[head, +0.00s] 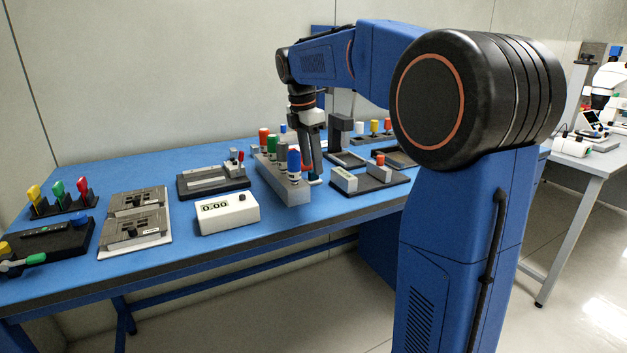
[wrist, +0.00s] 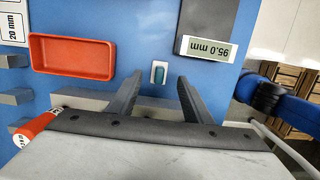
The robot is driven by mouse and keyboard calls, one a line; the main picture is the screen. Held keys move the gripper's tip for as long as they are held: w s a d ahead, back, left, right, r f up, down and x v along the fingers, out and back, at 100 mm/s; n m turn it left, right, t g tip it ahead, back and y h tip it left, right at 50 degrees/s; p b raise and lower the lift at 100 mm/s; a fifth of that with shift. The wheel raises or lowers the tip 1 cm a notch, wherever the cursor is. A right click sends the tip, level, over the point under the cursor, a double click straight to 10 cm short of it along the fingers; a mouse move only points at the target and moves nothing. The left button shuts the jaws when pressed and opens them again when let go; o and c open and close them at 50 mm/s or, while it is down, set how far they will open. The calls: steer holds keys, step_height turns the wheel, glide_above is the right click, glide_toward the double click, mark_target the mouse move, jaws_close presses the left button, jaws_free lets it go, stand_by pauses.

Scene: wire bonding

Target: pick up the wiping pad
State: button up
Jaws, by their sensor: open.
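In the head view a small pale piece (head: 316,180) shows near the fingertips, partly hidden. My gripper (wrist: 159,82) is open, with one finger on each side of the pad's line and nothing between them. In the head view my gripper (head: 312,168) points down behind the bottle rack. How high the fingertips are above the pad I cannot tell.
A grey rack (head: 294,194) with several coloured bottles stands close by the gripper. An orange tray (wrist: 70,57) lies left of the pad, and a dark block with a 95.0 mm label (wrist: 208,48) lies right. A white meter (head: 228,214) stands at the bench front.

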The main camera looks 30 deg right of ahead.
steer(key=shift+d+f, duration=0.2)
steer(key=shift+f, duration=0.8)
steer(key=shift+d+f, duration=0.15)
steer(key=shift+f, duration=0.8)
steer(key=c, duration=1.1)
steer(key=shift+c, duration=0.2)
steer(key=shift+r, duration=0.1)
step_height(320, 180, up, 10)
steer(key=shift+f, duration=0.1)
